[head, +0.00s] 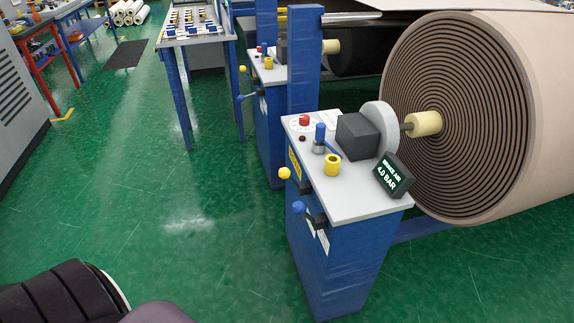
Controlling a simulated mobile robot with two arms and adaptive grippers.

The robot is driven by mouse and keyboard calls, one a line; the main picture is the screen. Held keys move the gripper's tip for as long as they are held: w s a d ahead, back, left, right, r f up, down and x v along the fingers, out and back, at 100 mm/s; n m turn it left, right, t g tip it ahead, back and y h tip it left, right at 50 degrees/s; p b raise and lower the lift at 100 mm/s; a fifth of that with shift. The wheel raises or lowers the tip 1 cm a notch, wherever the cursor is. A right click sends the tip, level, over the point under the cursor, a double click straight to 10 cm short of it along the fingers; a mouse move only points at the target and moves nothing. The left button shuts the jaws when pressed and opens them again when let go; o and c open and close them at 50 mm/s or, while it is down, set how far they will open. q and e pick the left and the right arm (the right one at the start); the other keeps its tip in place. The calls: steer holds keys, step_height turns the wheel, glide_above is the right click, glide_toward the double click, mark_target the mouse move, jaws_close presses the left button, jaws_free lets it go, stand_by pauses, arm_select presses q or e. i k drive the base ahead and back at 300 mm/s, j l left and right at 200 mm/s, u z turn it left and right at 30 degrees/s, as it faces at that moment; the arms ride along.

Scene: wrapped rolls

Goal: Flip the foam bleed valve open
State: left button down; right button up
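A blue stand (335,250) with a grey top (350,200) stands in front of a large roll. On its top are a small valve-like part with a blue handle (320,132), slanted blue lever included, and a yellow ring-shaped part (332,166). On its left side, a yellow ball knob (285,173) and a blue ball knob (298,207) stick out on levers. No label readable here says which one is the foam bleed valve, and I cannot tell whether it is open. Neither of my grippers shows.
A red button (304,120), a dark box (357,136) and a display reading "BRAKE AIR 4.0 BAR" (394,175) are on the stand. The large roll (470,110) is close behind. A similar stand (265,110) is farther back. Green floor (190,200) is clear to the left.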

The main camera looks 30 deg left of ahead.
mark_target(285, 173)
steer(key=j+z, duration=0.1)
steer(key=j, duration=1.35)
steer(key=i, duration=0.05)
